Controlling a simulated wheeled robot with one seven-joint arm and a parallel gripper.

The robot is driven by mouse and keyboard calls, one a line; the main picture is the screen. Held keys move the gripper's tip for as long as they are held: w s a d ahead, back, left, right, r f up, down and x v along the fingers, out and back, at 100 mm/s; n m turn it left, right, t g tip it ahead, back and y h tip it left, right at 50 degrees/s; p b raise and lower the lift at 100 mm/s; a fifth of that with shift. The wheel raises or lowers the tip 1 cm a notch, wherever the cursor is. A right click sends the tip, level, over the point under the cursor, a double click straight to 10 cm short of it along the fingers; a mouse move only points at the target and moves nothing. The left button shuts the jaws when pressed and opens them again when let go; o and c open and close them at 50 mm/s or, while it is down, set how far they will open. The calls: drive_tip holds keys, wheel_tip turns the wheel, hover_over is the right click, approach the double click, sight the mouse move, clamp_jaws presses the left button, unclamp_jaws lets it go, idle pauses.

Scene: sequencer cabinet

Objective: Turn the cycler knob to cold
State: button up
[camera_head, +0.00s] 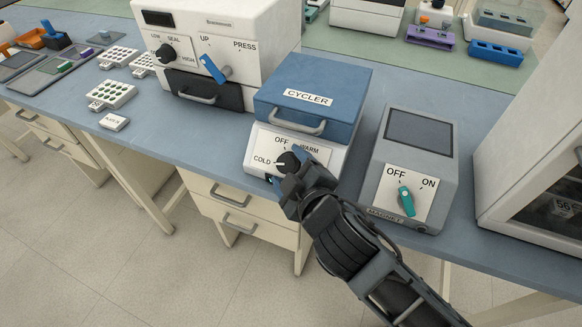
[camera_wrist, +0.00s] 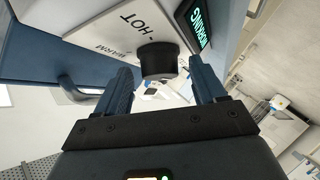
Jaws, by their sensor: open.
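The cycler (camera_head: 318,82) has a blue lid with a handle and a pale front panel. Its black knob (camera_head: 288,161) sits on that panel among the words COLD, OFF and WARM. A pale mark on the knob points left, toward COLD. In the wrist view the knob (camera_wrist: 158,61) shows between and just beyond my fingertips, with gaps on both sides. HOT and WARM are legible beside it there. My gripper (camera_head: 289,175) is open in front of the panel, and it also shows in the wrist view (camera_wrist: 161,80). It hides the panel's lower right part.
A magnet unit (camera_head: 443,150) with a teal knob stands close on the right. A white press machine (camera_head: 262,30) with a blue lever stands on the left. White well plates (camera_head: 112,93) lie farther left. A lit green display (camera_wrist: 199,18) is beside the knob.

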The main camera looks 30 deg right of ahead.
drive_tip(key=b+v, duration=0.1)
drive_tip(key=v, duration=0.6)
drive_tip(key=shift+s+b, duration=0.35)
drive_tip(key=shift+b, duration=0.05)
drive_tip(key=shift+r, duration=0.1)
